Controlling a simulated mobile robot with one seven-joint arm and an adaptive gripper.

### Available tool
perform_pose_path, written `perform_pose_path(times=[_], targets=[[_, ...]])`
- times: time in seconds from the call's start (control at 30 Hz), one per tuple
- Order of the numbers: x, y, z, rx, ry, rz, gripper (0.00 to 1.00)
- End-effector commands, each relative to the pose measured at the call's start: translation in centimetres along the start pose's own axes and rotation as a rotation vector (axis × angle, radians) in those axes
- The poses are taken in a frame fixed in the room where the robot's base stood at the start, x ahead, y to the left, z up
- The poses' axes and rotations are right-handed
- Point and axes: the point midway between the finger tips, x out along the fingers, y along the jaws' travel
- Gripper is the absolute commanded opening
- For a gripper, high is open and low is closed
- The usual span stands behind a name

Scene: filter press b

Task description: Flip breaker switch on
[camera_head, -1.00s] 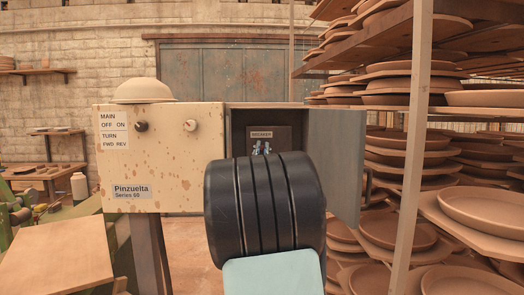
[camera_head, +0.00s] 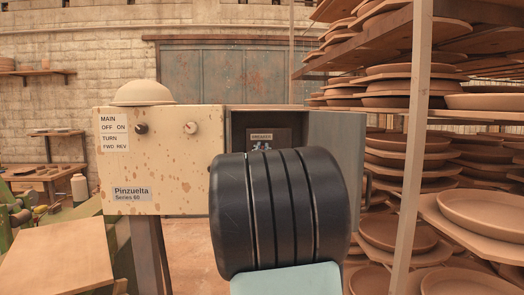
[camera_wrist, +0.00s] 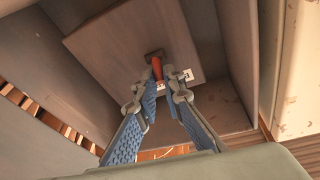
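The breaker switch shows in the wrist view as a short red lever (camera_wrist: 157,68) on a dark base, on a brown panel (camera_wrist: 115,45). My gripper (camera_wrist: 160,82) is open, with its two blue-padded fingers apart. The lever lies between or just beyond the fingertips; contact is unclear. In the head view my gripper's tips (camera_head: 261,147) show just below the "BREAKER" label (camera_head: 262,136) inside the open grey box (camera_head: 237,130). There my black arm joint hides the rest of the gripper and the lower box, and I cannot make out the lever.
The box's grey door (camera_head: 337,150) stands open on the right. A cream control panel (camera_head: 160,165) with two knobs adjoins on the left, a hard-hat-like dome (camera_head: 142,93) on top. A rack post (camera_head: 414,150) and shelves of clay plates fill the right.

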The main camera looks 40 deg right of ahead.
Motion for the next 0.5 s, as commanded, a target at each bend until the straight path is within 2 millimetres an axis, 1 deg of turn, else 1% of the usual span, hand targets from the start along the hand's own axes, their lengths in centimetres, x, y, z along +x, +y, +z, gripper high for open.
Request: perform_pose_path(times=[0.03, 0.13, 0.17, 0.4, 0.5], targets=[[0.00, 0.00, 0.01, 0.000, 0.000, 0.000, 0.14], [0.00, 0.00, 0.01, 0.000, 0.000, 0.000, 0.25], [0.00, -0.01, 0.01, 0.000, 0.000, 0.000, 0.26], [-0.02, -0.01, 0.01, 0.000, 0.000, 0.000, 0.26], [-0.32, -0.03, -0.03, 0.000, 0.001, -0.001, 0.26]])
